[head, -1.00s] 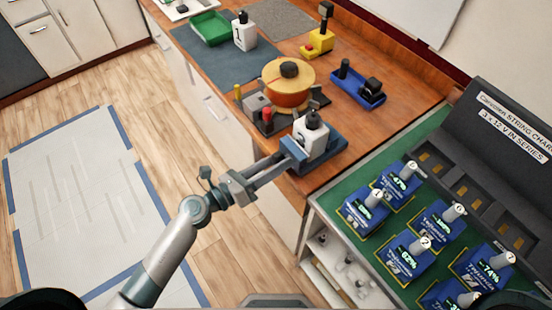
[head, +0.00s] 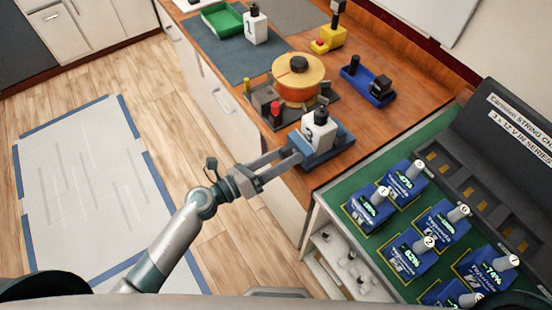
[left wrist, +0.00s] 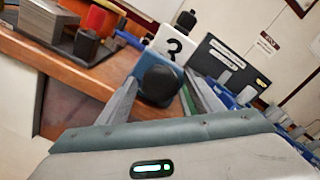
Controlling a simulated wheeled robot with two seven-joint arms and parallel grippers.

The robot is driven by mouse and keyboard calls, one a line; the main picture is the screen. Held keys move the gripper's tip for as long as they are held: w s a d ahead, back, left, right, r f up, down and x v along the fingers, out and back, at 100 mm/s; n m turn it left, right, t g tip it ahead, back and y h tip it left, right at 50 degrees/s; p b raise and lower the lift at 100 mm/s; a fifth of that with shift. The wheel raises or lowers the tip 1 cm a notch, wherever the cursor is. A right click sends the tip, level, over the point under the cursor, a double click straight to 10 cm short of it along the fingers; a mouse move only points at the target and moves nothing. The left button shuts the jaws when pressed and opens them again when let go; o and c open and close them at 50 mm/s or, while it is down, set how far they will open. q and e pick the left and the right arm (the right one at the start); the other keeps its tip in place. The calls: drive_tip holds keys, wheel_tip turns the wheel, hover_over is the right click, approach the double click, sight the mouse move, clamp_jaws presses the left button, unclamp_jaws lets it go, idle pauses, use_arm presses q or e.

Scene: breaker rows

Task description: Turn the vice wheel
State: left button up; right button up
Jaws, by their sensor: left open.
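A blue vice (head: 330,154) stands at the near edge of the wooden bench, with a white block (head: 318,128) marked 3 and topped by a black knob in it. The block also shows in the left wrist view (left wrist: 174,45). The vice's dark round wheel (left wrist: 159,86) faces my left wrist camera; in the head view it is hidden by the fingers. My left gripper (head: 292,155) is open, with one finger on each side of the wheel (left wrist: 150,98). I cannot tell whether the fingers touch it. My right gripper is out of view.
An orange round pot (head: 296,88) and a dark fixture (head: 262,101) stand close beside the vice. A blue tray (head: 368,88) lies behind. At right, a green-topped rack (head: 345,190) holds several blue batteries. Open floor (head: 160,110) lies left of the bench.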

use_arm(q)
drive_tip(key=b+v, duration=0.7)
drive_tip(key=v, duration=1)
drive_tip(key=shift+s+a, duration=0.15)
